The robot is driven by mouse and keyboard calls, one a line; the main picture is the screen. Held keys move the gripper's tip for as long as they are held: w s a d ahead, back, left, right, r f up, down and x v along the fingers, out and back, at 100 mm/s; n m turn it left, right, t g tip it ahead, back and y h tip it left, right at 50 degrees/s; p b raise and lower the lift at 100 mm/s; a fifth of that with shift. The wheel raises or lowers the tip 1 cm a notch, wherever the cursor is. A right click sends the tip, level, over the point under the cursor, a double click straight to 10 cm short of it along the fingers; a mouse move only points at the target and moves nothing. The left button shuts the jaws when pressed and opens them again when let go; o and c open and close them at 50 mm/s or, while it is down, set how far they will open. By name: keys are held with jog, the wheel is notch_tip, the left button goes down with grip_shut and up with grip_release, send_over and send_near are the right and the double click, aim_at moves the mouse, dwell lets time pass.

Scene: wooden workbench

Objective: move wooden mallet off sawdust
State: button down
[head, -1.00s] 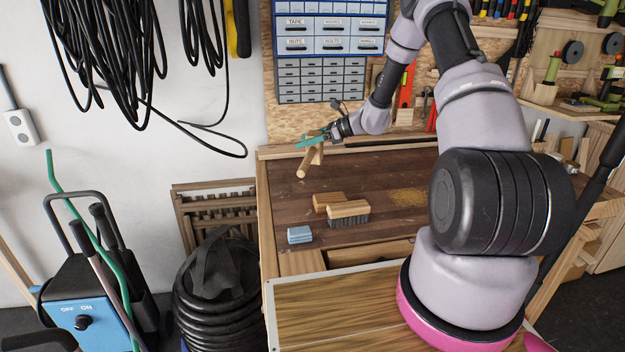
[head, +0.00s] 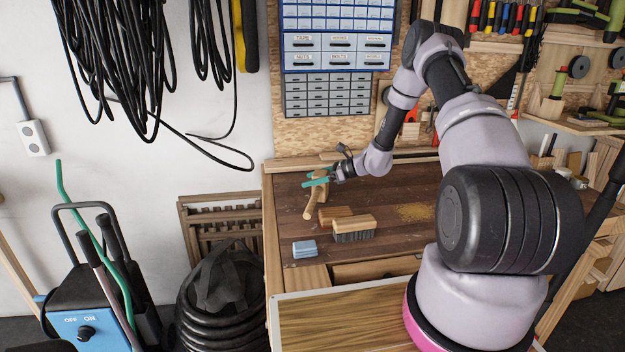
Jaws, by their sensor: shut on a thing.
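The wooden mallet (head: 309,209) is at the far left of the workbench in the head view, its handle pointing down and toward the front. My gripper (head: 317,180), with teal fingers, is shut on the mallet near its head, which the fingers partly hide. I cannot tell whether the mallet touches the bench top. The sawdust (head: 415,212) is a yellowish patch right of the middle of the bench, well apart from the mallet.
The bench top (head: 375,190) is bare between gripper and sawdust.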

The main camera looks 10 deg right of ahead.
grip_release()
